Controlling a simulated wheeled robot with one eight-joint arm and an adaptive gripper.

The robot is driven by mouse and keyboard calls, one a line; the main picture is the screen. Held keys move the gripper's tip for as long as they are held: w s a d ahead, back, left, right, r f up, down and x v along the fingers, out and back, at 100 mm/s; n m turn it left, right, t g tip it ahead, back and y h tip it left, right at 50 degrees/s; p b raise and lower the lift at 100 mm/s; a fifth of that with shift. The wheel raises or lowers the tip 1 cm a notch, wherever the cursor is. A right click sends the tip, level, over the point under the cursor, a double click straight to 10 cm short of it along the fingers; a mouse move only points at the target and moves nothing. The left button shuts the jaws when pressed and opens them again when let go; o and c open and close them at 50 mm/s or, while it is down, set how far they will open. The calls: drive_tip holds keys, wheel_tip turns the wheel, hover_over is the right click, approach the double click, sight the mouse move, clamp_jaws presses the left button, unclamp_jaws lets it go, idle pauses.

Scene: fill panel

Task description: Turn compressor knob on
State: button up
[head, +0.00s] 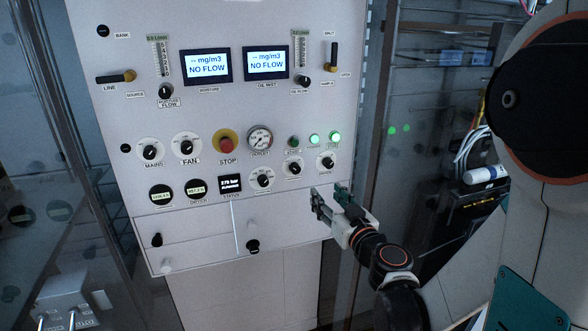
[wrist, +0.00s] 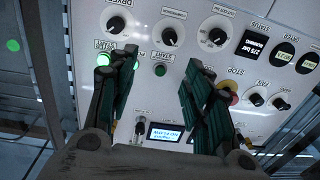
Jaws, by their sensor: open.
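Three black rotary knobs on white dials sit at the panel's right: a right one (head: 327,163), a middle one (head: 294,168) and a lower-left one (head: 263,180). In the upside-down wrist view they show as a left (wrist: 116,25), a middle (wrist: 170,33) and a right knob (wrist: 215,35). My gripper (head: 328,190) is open and empty, below the right knob. In the wrist view its fingers (wrist: 157,65) stand apart, with no knob between their tips.
Cabinets with glass doors flank the panel.

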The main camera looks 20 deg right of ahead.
drive_tip(key=w, duration=0.9)
drive_tip(key=w+a, duration=0.1)
drive_tip(key=w, duration=0.3)
drive_tip(key=shift+w+p, duration=0.3)
drive_tip(key=shift+w, duration=0.05)
clamp_jaws()
unclamp_jaws()
drive_tip(key=shift+s, duration=0.1)
drive_tip(key=s+d, duration=0.3)
drive_tip(key=s, duration=1.1)
drive_tip(key=shift+s, duration=0.35)
